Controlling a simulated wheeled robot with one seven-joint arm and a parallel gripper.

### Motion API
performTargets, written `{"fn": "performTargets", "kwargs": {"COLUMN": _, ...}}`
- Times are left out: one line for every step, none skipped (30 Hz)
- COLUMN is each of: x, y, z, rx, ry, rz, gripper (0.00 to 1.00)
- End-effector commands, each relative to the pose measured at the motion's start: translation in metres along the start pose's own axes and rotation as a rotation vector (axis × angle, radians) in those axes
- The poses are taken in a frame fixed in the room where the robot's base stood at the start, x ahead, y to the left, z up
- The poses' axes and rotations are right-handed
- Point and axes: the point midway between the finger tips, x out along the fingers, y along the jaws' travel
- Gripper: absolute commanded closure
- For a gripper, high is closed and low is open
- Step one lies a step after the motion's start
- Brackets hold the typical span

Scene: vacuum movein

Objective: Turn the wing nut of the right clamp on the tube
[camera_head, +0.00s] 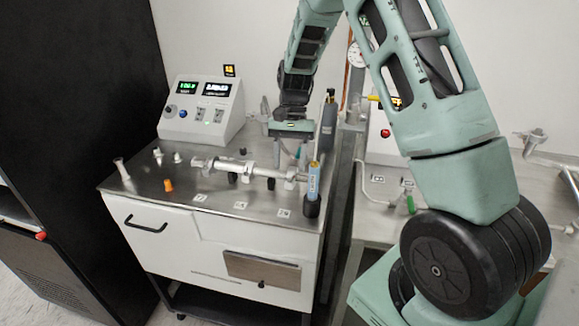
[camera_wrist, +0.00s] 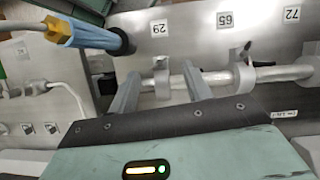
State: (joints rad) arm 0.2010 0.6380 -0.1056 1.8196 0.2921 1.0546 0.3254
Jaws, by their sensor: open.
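A metal tube (camera_head: 240,168) lies across the steel top of a white cart, held by clamps. The right clamp (camera_head: 291,177) is near the tube's right end. In the wrist view this clamp (camera_wrist: 162,82) shows between my two fingers, with the other clamp (camera_wrist: 243,78) farther right along the tube (camera_wrist: 215,78). My gripper (camera_head: 288,148) is over the right rear of the cart, pointing down. In the wrist view its fingers (camera_wrist: 162,88) are spread, one on each side of the clamp, with nothing gripped. I cannot make out the wing nut clearly or tell whether a finger touches it.
A blue tool with a yellow end (camera_head: 314,178) stands at the cart's right edge, close to the clamp; it also shows in the wrist view (camera_wrist: 88,35). A control box (camera_head: 203,108) is at the back left. An orange piece (camera_head: 168,185) stands front left. Numbered labels (camera_wrist: 226,21) mark the top.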

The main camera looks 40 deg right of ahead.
Motion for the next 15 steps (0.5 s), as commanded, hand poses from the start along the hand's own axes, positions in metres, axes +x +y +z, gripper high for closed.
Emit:
{"fn": "performTargets", "kwargs": {"x": 0.007, "y": 0.000, "z": 0.001, "rx": 0.000, "ry": -0.003, "rz": 0.001, "gripper": 0.51}}
{"fn": "performTargets", "kwargs": {"x": 0.010, "y": 0.000, "z": 0.000, "rx": 0.000, "ry": -0.002, "rz": 0.000, "gripper": 0.51}}
{"fn": "performTargets", "kwargs": {"x": 0.015, "y": 0.000, "z": 0.001, "rx": 0.000, "ry": -0.003, "rz": 0.001, "gripper": 0.51}}
{"fn": "performTargets", "kwargs": {"x": 0.017, "y": 0.000, "z": 0.000, "rx": 0.000, "ry": -0.003, "rz": 0.001, "gripper": 0.51}}
{"fn": "performTargets", "kwargs": {"x": 0.019, "y": 0.000, "z": 0.000, "rx": 0.000, "ry": -0.001, "rz": 0.000, "gripper": 0.51}}
{"fn": "performTargets", "kwargs": {"x": 0.021, "y": 0.000, "z": 0.000, "rx": -0.001, "ry": -0.001, "rz": 0.000, "gripper": 0.51}}
{"fn": "performTargets", "kwargs": {"x": 0.022, "y": 0.000, "z": 0.000, "rx": -0.001, "ry": 0.000, "rz": 0.000, "gripper": 0.51}}
{"fn": "performTargets", "kwargs": {"x": 0.024, "y": 0.000, "z": 0.000, "rx": -0.001, "ry": 0.000, "rz": 0.000, "gripper": 0.51}}
{"fn": "performTargets", "kwargs": {"x": 0.024, "y": 0.000, "z": 0.000, "rx": -0.001, "ry": 0.000, "rz": 0.000, "gripper": 0.51}}
{"fn": "performTargets", "kwargs": {"x": 0.025, "y": 0.000, "z": 0.000, "rx": -0.001, "ry": 0.000, "rz": 0.000, "gripper": 0.51}}
{"fn": "performTargets", "kwargs": {"x": 0.025, "y": 0.000, "z": 0.000, "rx": -0.001, "ry": 0.001, "rz": 0.000, "gripper": 0.51}}
{"fn": "performTargets", "kwargs": {"x": 0.025, "y": 0.000, "z": 0.000, "rx": -0.001, "ry": 0.001, "rz": 0.000, "gripper": 0.51}}
{"fn": "performTargets", "kwargs": {"x": 0.025, "y": 0.000, "z": 0.000, "rx": -0.001, "ry": 0.001, "rz": 0.000, "gripper": 0.51}}
{"fn": "performTargets", "kwargs": {"x": 0.025, "y": 0.000, "z": 0.000, "rx": -0.001, "ry": 0.001, "rz": 0.000, "gripper": 0.51}}
{"fn": "performTargets", "kwargs": {"x": 0.025, "y": 0.000, "z": 0.000, "rx": -0.001, "ry": 0.001, "rz": 0.000, "gripper": 0.51}}
